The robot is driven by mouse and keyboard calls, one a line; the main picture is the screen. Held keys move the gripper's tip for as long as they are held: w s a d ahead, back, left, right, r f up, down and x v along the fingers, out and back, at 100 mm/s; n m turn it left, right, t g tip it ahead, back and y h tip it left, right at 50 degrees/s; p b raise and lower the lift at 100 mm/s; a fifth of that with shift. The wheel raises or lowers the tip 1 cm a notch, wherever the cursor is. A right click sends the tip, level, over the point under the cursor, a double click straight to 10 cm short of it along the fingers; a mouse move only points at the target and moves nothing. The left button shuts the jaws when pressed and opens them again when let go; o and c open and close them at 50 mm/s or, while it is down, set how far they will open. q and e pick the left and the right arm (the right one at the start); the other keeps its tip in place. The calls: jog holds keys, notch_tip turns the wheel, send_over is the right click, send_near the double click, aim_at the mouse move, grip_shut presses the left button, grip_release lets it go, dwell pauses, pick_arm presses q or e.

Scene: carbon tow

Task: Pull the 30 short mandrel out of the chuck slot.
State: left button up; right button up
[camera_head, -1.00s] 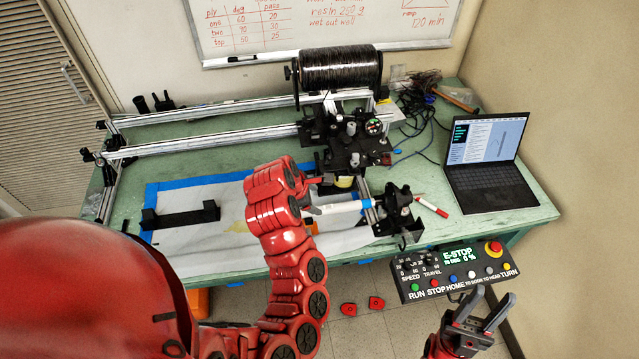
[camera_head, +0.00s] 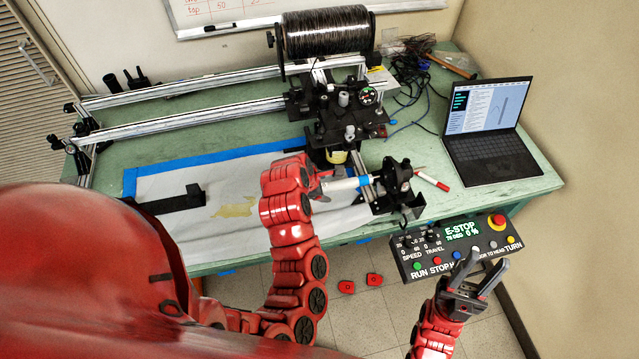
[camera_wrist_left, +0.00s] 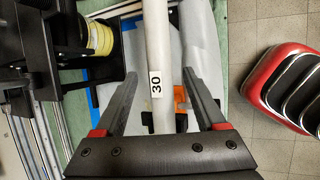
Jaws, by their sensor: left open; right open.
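The short mandrel (camera_wrist_left: 159,40) is a white tube with a "30" label, seen in the left wrist view. It runs between the two spread fingers of my left gripper (camera_wrist_left: 155,85), with gaps on both sides. In the head view the mandrel (camera_head: 342,185) reaches left from the black chuck (camera_head: 394,180), with blue bands near its right end. My left gripper is at its left part, mostly hidden behind my red wrist. My right gripper (camera_head: 478,277) is open and empty in front of the control panel. The chuck slot's inside cannot be made out.
A control panel (camera_head: 455,249) with a red E-stop hangs at the table's front right. A laptop (camera_head: 489,140) and a red marker (camera_head: 432,180) lie right of the chuck. The winding carriage (camera_head: 345,120) stands just behind the mandrel. A black bracket (camera_head: 172,203) is at left.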

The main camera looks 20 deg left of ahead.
pick_arm(q)
jog(key=shift+d, duration=0.15)
jog(key=shift+c, duration=1.3)
grip_shut()
jog(key=c, duration=0.5)
grip_release()
grip_shut()
jog(key=shift+r, duration=0.1)
jog(key=shift+r+p, duration=0.9)
jog(key=shift+r, duration=0.7)
